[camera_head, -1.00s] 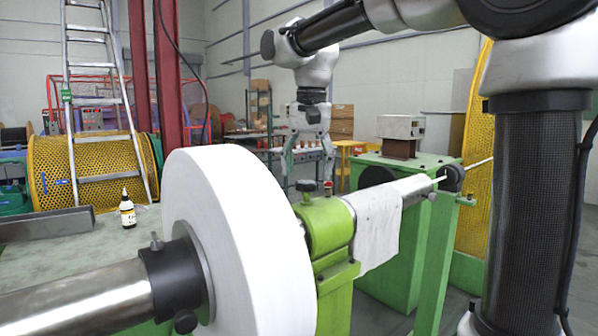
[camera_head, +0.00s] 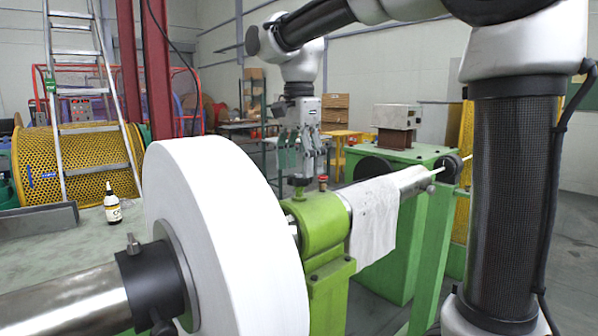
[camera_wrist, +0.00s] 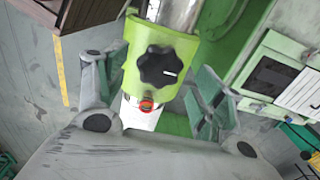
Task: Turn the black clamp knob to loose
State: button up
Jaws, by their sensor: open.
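The black clamp knob (camera_head: 298,181) stands on top of the green clamp housing (camera_head: 322,222), just right of the big white reel. In the wrist view the knob (camera_wrist: 163,67) is a dark lobed disc with a white mark pointing right. A small red-topped fitting (camera_wrist: 146,103) sits beside it; it also shows in the head view (camera_head: 323,182). My gripper (camera_head: 301,168) points down just above the knob. In the wrist view its open fingers (camera_wrist: 150,78) stand either side of the housing and knob, holding nothing. I cannot tell whether the fingers touch anything.
The large white reel (camera_head: 215,235) stands close on the left, on a steel shaft (camera_head: 70,305). A white cloth (camera_head: 374,218) hangs over the shaft right of the housing. A bottle (camera_head: 113,204) stands on the green table at left. A green stand (camera_head: 400,165) is behind right.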

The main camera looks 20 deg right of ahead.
jog(key=shift+f, duration=0.95)
jog(key=c, duration=1)
jog(key=shift+n, duration=0.3)
